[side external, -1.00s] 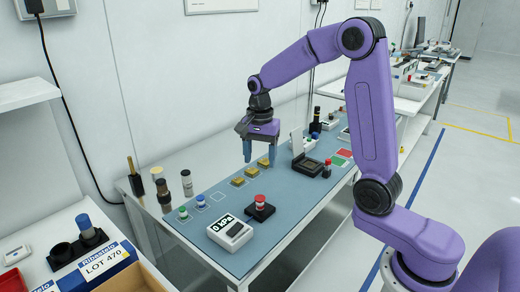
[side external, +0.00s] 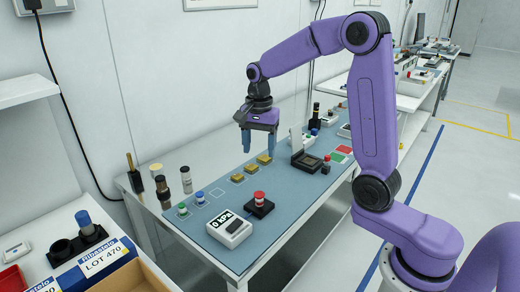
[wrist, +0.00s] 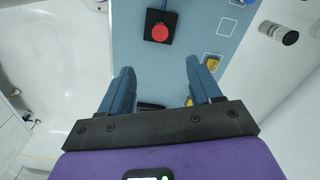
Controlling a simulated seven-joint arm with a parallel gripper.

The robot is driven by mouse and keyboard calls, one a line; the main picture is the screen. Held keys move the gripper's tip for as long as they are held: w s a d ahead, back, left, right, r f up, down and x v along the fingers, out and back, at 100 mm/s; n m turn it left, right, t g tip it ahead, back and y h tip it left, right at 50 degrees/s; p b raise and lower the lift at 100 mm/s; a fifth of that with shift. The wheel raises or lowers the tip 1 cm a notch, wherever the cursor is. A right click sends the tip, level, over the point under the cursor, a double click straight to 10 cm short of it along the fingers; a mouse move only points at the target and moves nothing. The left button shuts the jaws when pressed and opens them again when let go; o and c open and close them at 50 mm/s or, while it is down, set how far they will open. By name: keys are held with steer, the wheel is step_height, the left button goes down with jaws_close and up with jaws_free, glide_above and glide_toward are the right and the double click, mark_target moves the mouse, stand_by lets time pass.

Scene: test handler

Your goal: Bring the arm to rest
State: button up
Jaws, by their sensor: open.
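My gripper (side external: 259,142) is open and empty, with two blue fingers pointing down above the blue mat (side external: 225,255) on the bench. In the wrist view my gripper (wrist: 160,88) shows its fingers apart, with nothing held between them. Gold square pieces (side external: 264,159) lie on the mat just below and to the left of the fingers in the side view. A dark test socket with a raised lid (side external: 305,162) stands to the right of the gripper. My purple arm reaches over the bench from the right.
A red stop button (side external: 259,197) on a black box and a "0 kPa" display (side external: 229,228) stand at the mat's front. Green (side external: 182,209) and blue (side external: 200,197) buttons sit at left. Dark cylinders (side external: 186,179) stand along the back.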

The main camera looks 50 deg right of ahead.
steer(key=s+a+n, duration=0.9)
steer(key=s+n, duration=0.2)
steer(key=n, duration=0.1)
steer(key=s+f+n, duration=0.2)
steer(key=s+n, duration=1.2)
steer(key=s, duration=0.4)
steer(key=shift+d, duration=0.35)
